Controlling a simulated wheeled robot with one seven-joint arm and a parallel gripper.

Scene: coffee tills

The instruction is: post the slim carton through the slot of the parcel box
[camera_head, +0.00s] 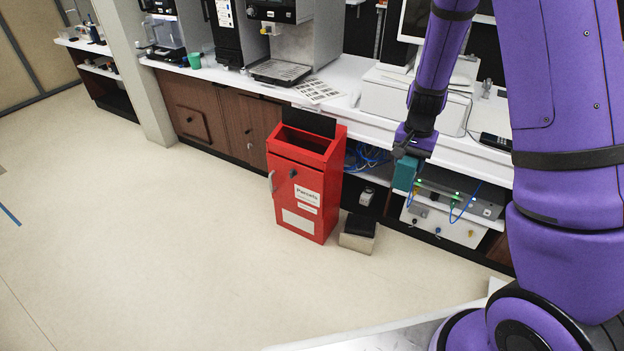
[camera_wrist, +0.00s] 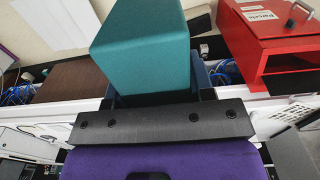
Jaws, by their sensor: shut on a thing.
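The slim carton, a teal block (camera_head: 405,174), is held in my gripper (camera_head: 408,156); it fills the upper middle of the wrist view (camera_wrist: 140,52). My gripper is shut on it, and the jaws are partly hidden behind it. The red parcel box (camera_head: 291,205) stands on the floor, with a "Parcels" label on its front. Its slot (camera_head: 303,140) is a dark opening at the top. The carton hangs to the right of the box and apart from it. The red box (camera_wrist: 262,32) also shows at the right of the wrist view.
A white counter (camera_head: 352,80) with coffee machines (camera_head: 282,42) and a printer (camera_head: 385,98) runs behind the box. A shelf with cables and a grey device (camera_head: 450,191) lies beneath it. A small black-topped block (camera_head: 358,232) sits beside the box. Floor at left is clear.

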